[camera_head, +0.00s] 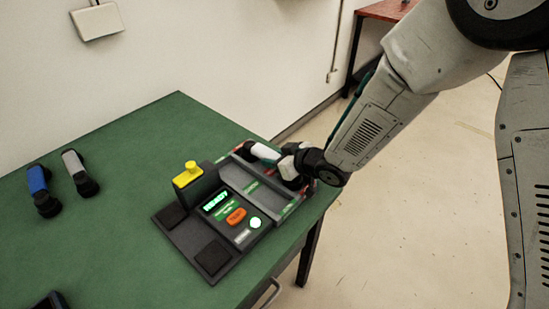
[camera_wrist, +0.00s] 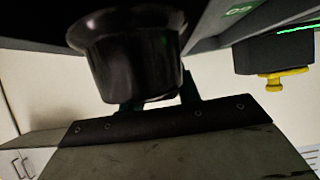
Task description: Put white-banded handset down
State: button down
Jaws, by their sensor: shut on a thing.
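The white-banded handset (camera_head: 264,152), white in the middle with black ends, is at the back right of the dark console (camera_head: 237,175) on the green table. My gripper (camera_head: 294,165) is shut on it, with the fingers partly hidden by the wrist. The handset lies low over the console's back right part. I cannot tell whether it touches the console. In the wrist view one black, cup-shaped end of the handset (camera_wrist: 130,60) fills the space before my gripper (camera_wrist: 160,100), hiding most of the fingers.
A blue-banded handset (camera_head: 39,185) and a grey-banded handset (camera_head: 77,168) lie at the table's left. The green table (camera_head: 140,135) is bare behind the console.

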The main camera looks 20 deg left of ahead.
jog(key=shift+f, duration=0.1)
jog(key=c, duration=1)
grip_release()
jog(key=shift+d+r, duration=0.15)
jog(key=shift+r, duration=0.05)
jog(key=v, duration=1.1)
jog(key=shift+s+d+r, duration=0.15)
jog(key=shift+d, duration=0.2)
